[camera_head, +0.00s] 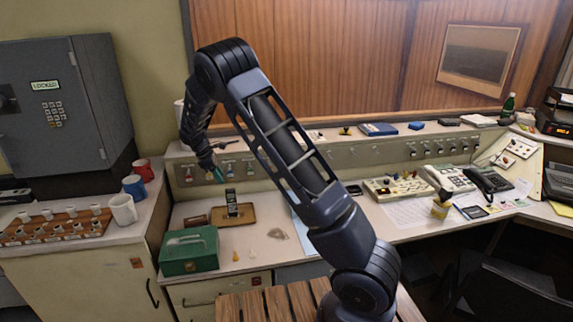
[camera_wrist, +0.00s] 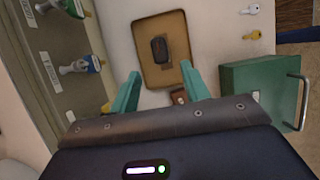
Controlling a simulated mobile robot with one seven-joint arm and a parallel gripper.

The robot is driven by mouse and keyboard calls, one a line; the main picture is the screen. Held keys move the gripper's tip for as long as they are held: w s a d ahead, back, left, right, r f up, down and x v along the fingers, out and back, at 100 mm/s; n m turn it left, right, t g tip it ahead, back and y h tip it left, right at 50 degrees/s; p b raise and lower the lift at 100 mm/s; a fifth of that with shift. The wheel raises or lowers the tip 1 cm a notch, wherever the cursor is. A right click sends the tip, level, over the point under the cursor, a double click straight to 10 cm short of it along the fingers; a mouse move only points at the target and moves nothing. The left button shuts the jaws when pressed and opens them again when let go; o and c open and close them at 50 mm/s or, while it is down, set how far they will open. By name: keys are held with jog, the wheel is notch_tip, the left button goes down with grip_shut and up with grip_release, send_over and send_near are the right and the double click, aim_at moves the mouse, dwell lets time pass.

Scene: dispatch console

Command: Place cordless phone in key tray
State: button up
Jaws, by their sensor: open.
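The cordless phone (camera_head: 231,200) is dark with a lighter face and stands upright within the outline of the brown key tray (camera_head: 247,216). In the wrist view the phone (camera_wrist: 160,49) shows end-on over the middle of the tray (camera_wrist: 148,74). My gripper (camera_head: 217,174) is above and a little to the left of the phone in the head view. In the wrist view its two teal fingers (camera_wrist: 162,86) are spread apart with nothing held between them. The fingers are clear of the phone. The phone's underside is hidden.
A green metal box (camera_head: 189,250) with a handle stands beside the tray. Keys (camera_wrist: 250,9) lie on the counter near it. A small brown object (camera_wrist: 179,97) lies close to the tray. A panel with hanging keys (camera_head: 228,169) rises behind. Mugs (camera_head: 123,209) stand at left.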

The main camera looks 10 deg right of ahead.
jog(key=s+d+r+m+t+y, duration=0.1)
jog(key=s+d+r+m+y, duration=0.1)
jog(key=s+d+r+m, duration=0.55)
jog(key=s+d+r+m+y, duration=0.2)
jog(key=s+d+r, duration=0.6)
jog(key=d+r, duration=0.65)
jog(key=s+d+r+m+t, duration=0.1)
jog(key=s+d+m, duration=0.3)
jog(key=s, duration=0.8)
jog(key=s+d+r+m+t, duration=0.1)
jog(key=s+d+m, duration=0.3)
jog(key=s, duration=0.8)
jog(key=d+t, duration=0.1)
jog(key=d, duration=0.1)
jog(key=shift+s+d+t, duration=0.3)
jog(key=shift+d, duration=0.1)
jog(key=shift+r+m, duration=0.1)
jog(key=shift+m, duration=0.15)
